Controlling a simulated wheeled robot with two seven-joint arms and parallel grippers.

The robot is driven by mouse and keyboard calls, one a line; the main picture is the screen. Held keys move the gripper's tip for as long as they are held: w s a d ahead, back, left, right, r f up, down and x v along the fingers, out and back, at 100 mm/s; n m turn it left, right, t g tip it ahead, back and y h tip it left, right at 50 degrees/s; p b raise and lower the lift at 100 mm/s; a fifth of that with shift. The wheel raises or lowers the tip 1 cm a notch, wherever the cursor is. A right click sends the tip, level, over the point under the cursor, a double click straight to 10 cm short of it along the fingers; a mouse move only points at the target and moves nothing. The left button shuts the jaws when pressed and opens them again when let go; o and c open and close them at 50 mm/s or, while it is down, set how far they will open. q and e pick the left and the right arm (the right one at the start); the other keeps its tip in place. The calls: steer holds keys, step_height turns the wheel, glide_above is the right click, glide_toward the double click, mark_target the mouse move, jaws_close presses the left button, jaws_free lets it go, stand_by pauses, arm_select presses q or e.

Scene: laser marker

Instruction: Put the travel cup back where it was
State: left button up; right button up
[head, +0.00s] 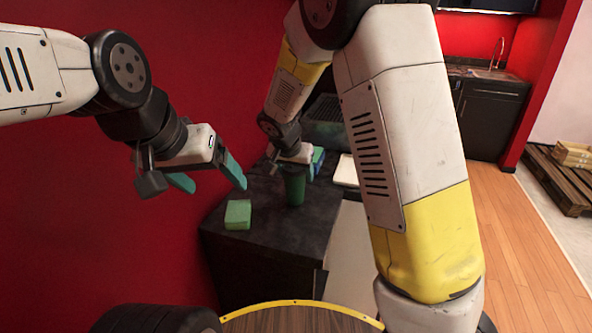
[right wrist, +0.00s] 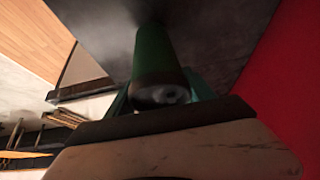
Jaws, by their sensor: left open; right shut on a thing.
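The travel cup (head: 294,190) is a dark green cylinder, upright at the black counter. I cannot tell whether its base touches the counter. My right gripper (head: 294,170) is shut on the cup from above, near its top. The right wrist view shows the green cup (right wrist: 157,50) between the teal fingers, with its grey end towards the camera. My left gripper (head: 208,181) is open and empty, in the air to the left of the cup, with its teal fingers spread.
A green box (head: 238,213) lies on the black counter (head: 265,224), left of the cup. A blue item (head: 318,158) and a white item (head: 346,171) are behind and right of it. A dark machine (head: 325,122) stands behind. A red wall (head: 100,225) is at left.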

steer(key=shift+f, duration=0.55)
steer(key=shift+f, duration=0.15)
steer(key=o, duration=0.8)
steer(key=v, duration=1.2)
steer(key=s+d+r+n+y, duration=0.1)
steer(key=s+d+r, duration=0.1)
steer(key=s+d, duration=0.3)
steer(key=s+d+r+n+y, duration=0.1)
steer(key=s+d+r, duration=0.1)
steer(key=s+d, duration=0.3)
steer(key=s+d+r+n+y, duration=0.2)
steer(key=s+d, duration=0.3)
steer(key=s, duration=0.7)
steer(key=shift+s+d+r, duration=0.1)
steer(key=shift+d+r, duration=0.15)
steer(key=shift+r, duration=0.2)
